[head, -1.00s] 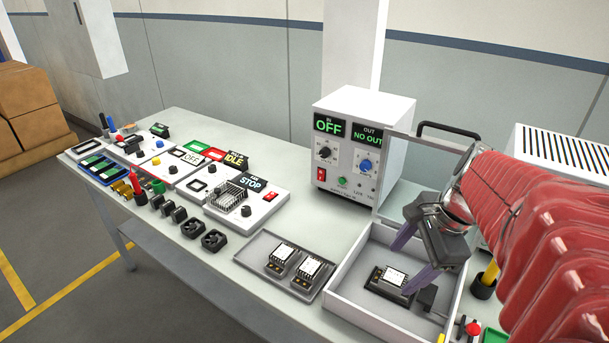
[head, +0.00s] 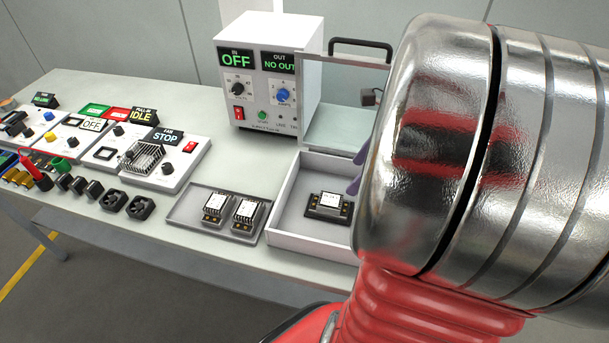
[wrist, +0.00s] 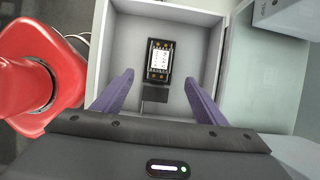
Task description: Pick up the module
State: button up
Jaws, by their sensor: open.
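A module (head: 329,203) with a white label sits in a black holder on the floor of an open white box (head: 313,244). The wrist view shows the same module (wrist: 159,58) inside the box, with a small dark block (wrist: 154,94) beside it on the near side. My gripper (wrist: 158,78) is open and empty, its purple fingers spread above the box, the module lying ahead between the lines of the fingers. In the head view my arm hides nearly all of the gripper; only a bit of purple finger shows at the box.
A grey tray (head: 188,212) left of the box holds two similar modules (head: 245,213). A power supply (head: 268,75) reading OFF stands behind, next to a clear-sided frame with a black handle (head: 360,44). Panels and small fans (head: 141,207) occupy the table's left.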

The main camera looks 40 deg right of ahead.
send_over(332, 199)
jog(key=s+d, duration=0.1)
jog(key=s, duration=0.1)
notch_tip(332, 199, down, 7)
jog(key=shift+d+f, duration=0.15)
jog(key=shift+x, duration=2.6)
jog(key=shift+w, duration=0.1)
jog(key=c, duration=1.3)
notch_tip(332, 199, up, 10)
jog(key=shift+r, duration=0.1)
